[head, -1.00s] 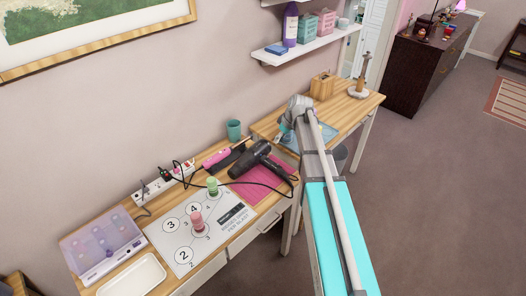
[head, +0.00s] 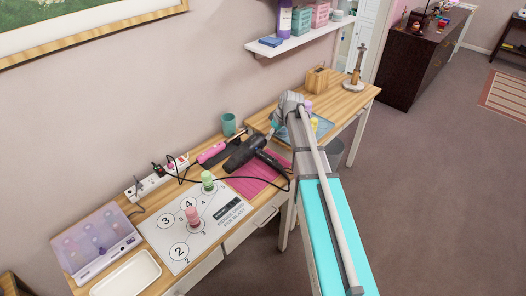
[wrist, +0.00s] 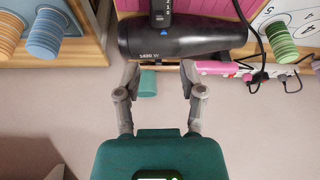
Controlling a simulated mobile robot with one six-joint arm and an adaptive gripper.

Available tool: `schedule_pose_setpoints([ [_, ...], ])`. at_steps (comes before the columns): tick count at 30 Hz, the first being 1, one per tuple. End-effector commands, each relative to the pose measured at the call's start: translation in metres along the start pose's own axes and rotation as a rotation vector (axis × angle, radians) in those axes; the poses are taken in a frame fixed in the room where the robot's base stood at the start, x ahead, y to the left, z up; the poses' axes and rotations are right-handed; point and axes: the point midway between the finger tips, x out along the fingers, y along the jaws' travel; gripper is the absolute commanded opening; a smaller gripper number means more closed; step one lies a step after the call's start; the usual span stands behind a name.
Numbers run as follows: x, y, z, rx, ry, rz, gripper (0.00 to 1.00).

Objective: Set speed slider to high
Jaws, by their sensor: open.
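A black hair dryer (head: 243,152) lies on the wooden desk, partly on a pink mat (head: 252,183). In the wrist view its dark barrel (wrist: 200,36) lies across the upper middle. Its handle (wrist: 161,8) runs out of the top of the picture. A small blue mark shows where the handle meets the barrel. Small pale markings show on the handle, but I cannot make out the slider's setting. My gripper (wrist: 160,72) is open and empty, with its fingertips apart near the barrel's lower edge. The arm mostly hides it in the head view.
A teal cup (head: 228,124) stands behind the dryer. A black cord runs from the dryer over the desk near a power strip (head: 158,180). Pink and green rollers stand on a numbered board (head: 180,235). More rollers stand on a blue mat (head: 323,128) at the right.

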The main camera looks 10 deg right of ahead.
Motion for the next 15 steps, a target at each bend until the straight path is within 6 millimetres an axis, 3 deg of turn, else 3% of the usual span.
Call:
schedule_pose_setpoints([
  [15,0.046,0.000,0.001,-0.002,0.000,0.000,0.51],
])
